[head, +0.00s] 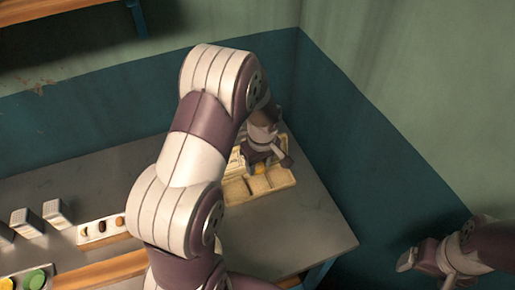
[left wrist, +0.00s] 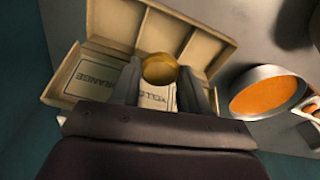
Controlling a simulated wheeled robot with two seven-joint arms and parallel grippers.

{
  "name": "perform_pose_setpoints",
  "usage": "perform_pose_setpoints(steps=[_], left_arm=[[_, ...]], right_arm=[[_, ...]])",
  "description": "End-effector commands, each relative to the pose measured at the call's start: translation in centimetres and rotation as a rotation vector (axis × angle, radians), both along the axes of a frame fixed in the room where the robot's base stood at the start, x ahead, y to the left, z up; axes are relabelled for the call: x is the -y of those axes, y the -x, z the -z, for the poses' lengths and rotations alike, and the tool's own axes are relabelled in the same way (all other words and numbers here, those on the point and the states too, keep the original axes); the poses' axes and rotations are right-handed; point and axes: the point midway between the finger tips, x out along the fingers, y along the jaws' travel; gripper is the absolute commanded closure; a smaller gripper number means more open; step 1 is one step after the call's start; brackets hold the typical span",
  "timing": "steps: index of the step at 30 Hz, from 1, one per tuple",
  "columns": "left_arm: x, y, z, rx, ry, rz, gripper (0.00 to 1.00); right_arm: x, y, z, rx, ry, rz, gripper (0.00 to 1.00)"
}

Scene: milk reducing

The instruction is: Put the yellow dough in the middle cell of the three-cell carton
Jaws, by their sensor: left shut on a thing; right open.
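The yellow dough (left wrist: 160,69) is a small ball held between the fingers of my left gripper (left wrist: 160,88). It also shows as a small yellow patch below the gripper in the head view (head: 260,168). The three-cell carton (head: 258,186) is cream and stands at the table's far right; its cells look empty. In the left wrist view the dough overlaps the near edge of the middle cell of the carton (left wrist: 186,16); its height above it is unclear. Labels reading "ORANGE" and partly "YELLO" lie on the near side. My right gripper (head: 414,258) is open and empty, off the table's right side.
A round dish with orange contents (left wrist: 264,94) stands right of the carton in the wrist view. A white tray of small brown items (head: 102,229), grey blocks (head: 55,212) and a green-filled dish (head: 36,279) are at the left. Walls stand close behind the carton.

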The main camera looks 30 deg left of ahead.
Motion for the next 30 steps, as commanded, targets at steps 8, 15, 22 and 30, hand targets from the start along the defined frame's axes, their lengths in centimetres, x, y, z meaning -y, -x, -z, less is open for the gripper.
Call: perform_pose_setpoints(steps=[8,15,22,30], left_arm=[[0.0,0.1,2.7,-0.002,0.000,0.001,0.84],[0.0,0.0,5.3,-0.001,0.001,0.002,0.84],[0.0,0.0,5.5,0.000,0.000,0.003,0.84],[0.0,0.0,5.5,0.000,0.000,0.003,0.84]], right_arm=[[0.0,0.0,2.2,0.000,0.000,0.000,0.17],[0.0,0.0,4.2,0.000,0.000,0.000,0.17],[0.0,0.0,4.4,0.000,0.000,0.000,0.17],[0.0,0.0,4.3,0.000,0.000,0.000,0.17]])
